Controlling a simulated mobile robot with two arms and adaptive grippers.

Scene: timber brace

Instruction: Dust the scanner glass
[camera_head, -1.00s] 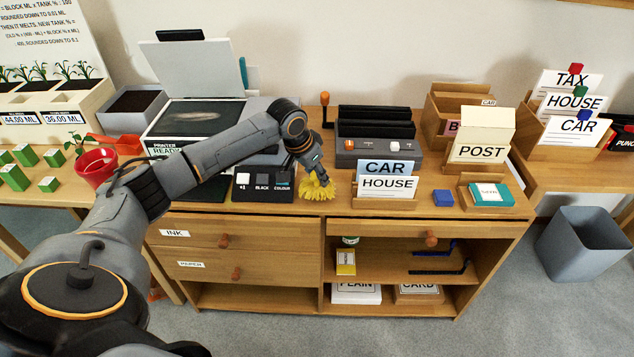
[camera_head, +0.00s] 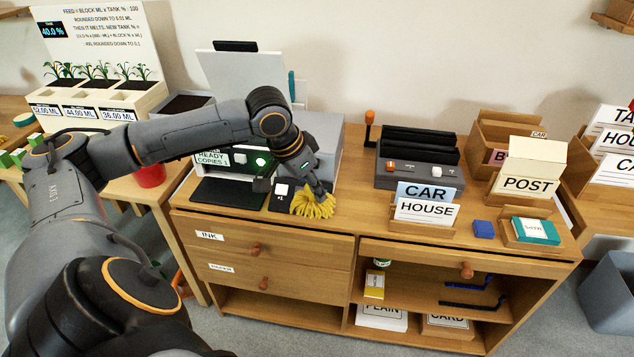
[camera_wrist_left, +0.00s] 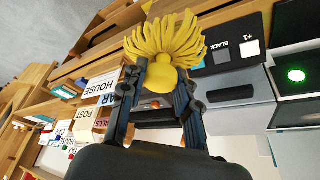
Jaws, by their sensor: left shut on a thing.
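My left gripper (camera_head: 318,189) is shut on the handle of a yellow duster (camera_head: 314,205). The duster's strands hang over the right part of the printer's dark button panel (camera_head: 282,204). I cannot tell whether they touch it. In the left wrist view the yellow duster (camera_wrist_left: 165,42) fans out beyond the fingers, beside the panel. The printer-scanner (camera_head: 328,132) has its pale lid (camera_head: 245,78) raised. Its glass is hidden behind my left arm in the head view. A green light (camera_head: 261,161) glows on its front. My right gripper is not in view.
Right of the printer stand a grey device with black slots (camera_head: 417,172), CAR and HOUSE cards (camera_head: 426,208), a POST box (camera_head: 527,184) and a blue block (camera_head: 483,229). A planter (camera_head: 98,106) and red pot (camera_head: 149,174) are left. Some cabinet top in front of the grey device is bare.

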